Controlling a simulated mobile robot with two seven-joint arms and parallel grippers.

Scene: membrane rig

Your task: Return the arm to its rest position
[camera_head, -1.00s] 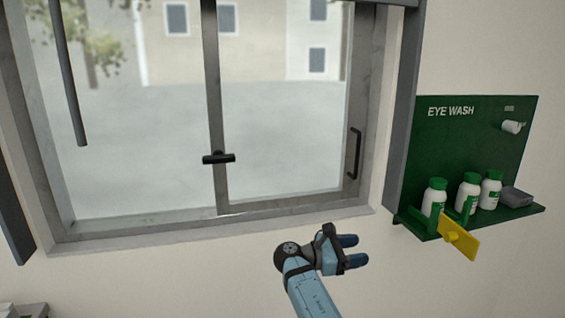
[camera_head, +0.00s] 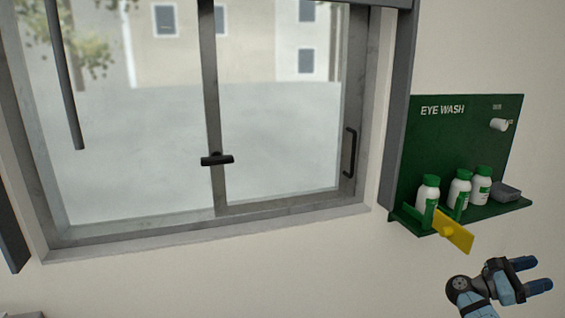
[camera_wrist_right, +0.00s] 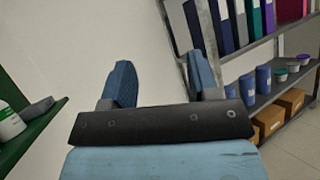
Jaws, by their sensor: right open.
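My right gripper (camera_head: 541,274) is at the lower right of the head view, below the eye wash shelf and apart from it. Its two blue fingers are spread with nothing between them. In the right wrist view the fingers (camera_wrist_right: 160,80) also stand apart, with bare wall and part of a rack behind them. My left gripper is in neither view.
A green eye wash board (camera_head: 460,140) holds white bottles (camera_head: 460,190), a grey box (camera_head: 505,191) and a yellow plate (camera_head: 455,233) sticking out in front. A window with a black latch (camera_head: 217,160) is at left. A shelf rack (camera_wrist_right: 262,100) with binders, tubs and boxes shows in the wrist view.

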